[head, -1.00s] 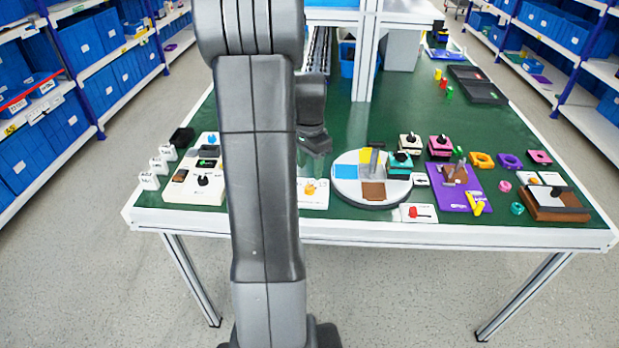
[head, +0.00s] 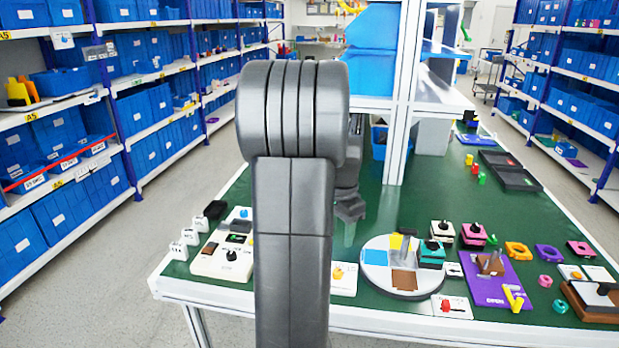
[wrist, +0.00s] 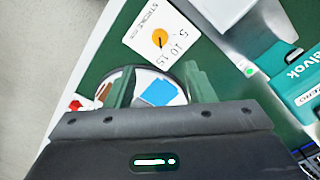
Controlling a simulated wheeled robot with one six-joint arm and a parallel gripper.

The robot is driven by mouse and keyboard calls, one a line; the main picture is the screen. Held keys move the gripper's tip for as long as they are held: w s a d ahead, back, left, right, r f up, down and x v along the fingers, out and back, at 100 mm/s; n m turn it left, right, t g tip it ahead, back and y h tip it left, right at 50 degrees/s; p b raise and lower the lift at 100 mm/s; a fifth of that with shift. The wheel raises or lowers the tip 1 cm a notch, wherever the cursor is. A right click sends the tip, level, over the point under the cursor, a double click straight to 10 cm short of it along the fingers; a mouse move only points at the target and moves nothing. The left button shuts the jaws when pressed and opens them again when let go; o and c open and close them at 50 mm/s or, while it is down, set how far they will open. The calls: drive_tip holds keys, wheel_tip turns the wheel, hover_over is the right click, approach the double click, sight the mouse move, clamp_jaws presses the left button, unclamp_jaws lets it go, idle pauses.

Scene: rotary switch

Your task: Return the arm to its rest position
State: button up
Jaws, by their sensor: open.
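My gripper (head: 349,210) hangs over the table, partly hidden behind my arm in the head view. In the wrist view its two fingers (wrist: 158,88) are apart with nothing between them. A white plate with an orange knob (head: 338,272) lies on the table below and in front of my gripper, partly hidden by my arm.
A round coloured disc (head: 376,286) lies right of the plate. A white panel with a black knob (head: 207,264) is on the left. A purple board (head: 490,291) and several small parts fill the right. A white post (head: 404,110) rises behind. The green table (head: 440,195) has bare room at the back.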

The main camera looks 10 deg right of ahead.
wheel_tip(320, 180, down, 13)
drive_tip(key=shift+r+b, duration=0.1)
drive_tip(key=shift+b, duration=0.25)
drive_tip(key=shift+r, duration=0.1)
wheel_tip(320, 180, up, 14)
drive_tip(key=f, duration=0.1)
wheel_tip(320, 180, down, 14)
drive_tip(key=shift+r, duration=0.2)
drive_tip(key=shift+w+r+n, duration=0.1)
drive_tip(key=shift+r+n, duration=0.05)
drive_tip(key=shift+n, duration=1.05)
drive_tip(key=n, duration=0.6)
drive_tip(key=shift+n+b, duration=0.4)
wheel_tip(320, 180, up, 14)
drive_tip(key=p, duration=0.1)
drive_tip(key=shift+f, duration=0.25)
